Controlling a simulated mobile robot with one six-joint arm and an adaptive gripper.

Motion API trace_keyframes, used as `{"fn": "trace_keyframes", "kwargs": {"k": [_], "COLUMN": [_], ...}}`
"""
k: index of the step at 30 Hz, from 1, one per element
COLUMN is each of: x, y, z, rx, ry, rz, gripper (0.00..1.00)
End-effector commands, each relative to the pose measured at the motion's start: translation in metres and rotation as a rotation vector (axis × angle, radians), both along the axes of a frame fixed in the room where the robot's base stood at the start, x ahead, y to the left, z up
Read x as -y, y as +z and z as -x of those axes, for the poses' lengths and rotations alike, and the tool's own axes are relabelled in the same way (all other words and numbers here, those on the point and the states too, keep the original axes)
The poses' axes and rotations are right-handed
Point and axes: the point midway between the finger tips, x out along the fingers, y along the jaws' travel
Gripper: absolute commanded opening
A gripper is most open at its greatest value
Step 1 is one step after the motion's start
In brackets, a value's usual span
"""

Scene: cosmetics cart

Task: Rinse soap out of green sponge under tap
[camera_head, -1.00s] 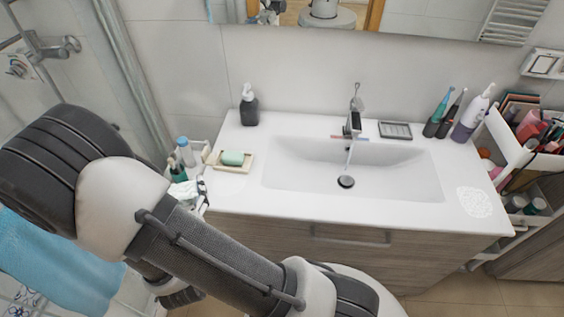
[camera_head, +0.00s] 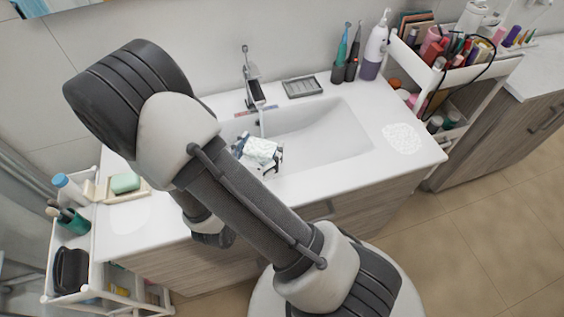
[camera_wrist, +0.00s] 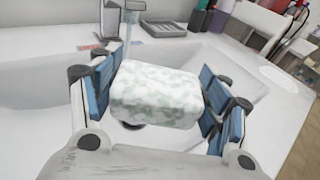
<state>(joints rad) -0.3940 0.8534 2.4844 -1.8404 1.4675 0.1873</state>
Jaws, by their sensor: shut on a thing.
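My gripper (camera_wrist: 160,97) is shut on the sponge (camera_wrist: 157,95), with blue finger pads on its two sides. The sponge is coated in white, mottled foam, and hardly any green shows. In the head view the sponge (camera_head: 262,150) is over the left part of the sink basin (camera_head: 345,150). The tap (camera_head: 251,78) is running. Its thin stream (camera_head: 262,124) falls just behind the sponge. In the wrist view the stream (camera_wrist: 127,34) drops toward the sponge's far upper edge; I cannot tell whether it touches. The drain (camera_wrist: 132,126) is partly hidden below the sponge.
A green bar (camera_head: 125,182) lies on a dish (camera_head: 113,196) at the counter's left. A grey tray (camera_head: 302,87) and brush holders (camera_head: 345,70) stand behind the basin. A white foamy patch (camera_head: 402,138) marks the counter's right. A loaded cart (camera_head: 70,240) stands at left.

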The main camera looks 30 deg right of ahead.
Motion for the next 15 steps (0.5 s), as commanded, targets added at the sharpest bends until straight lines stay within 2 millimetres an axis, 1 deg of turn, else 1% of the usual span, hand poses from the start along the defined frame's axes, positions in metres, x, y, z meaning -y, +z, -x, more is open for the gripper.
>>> {"fn": "trace_keyframes", "kwargs": {"k": [1, 3, 6, 10, 15], "x": [0.008, 0.017, 0.025, 0.028, 0.034], "y": [-0.016, -0.023, -0.027, -0.027, -0.030], "z": [0.008, 0.017, 0.024, 0.022, 0.009], "rx": [0.002, 0.005, 0.006, 0.006, 0.007], "ry": [-0.046, -0.100, -0.141, -0.153, -0.153], "rz": [0.000, 0.001, 0.001, 0.000, 0.000], "gripper": [0.49, 0.49, 0.49, 0.49, 0.49]}}
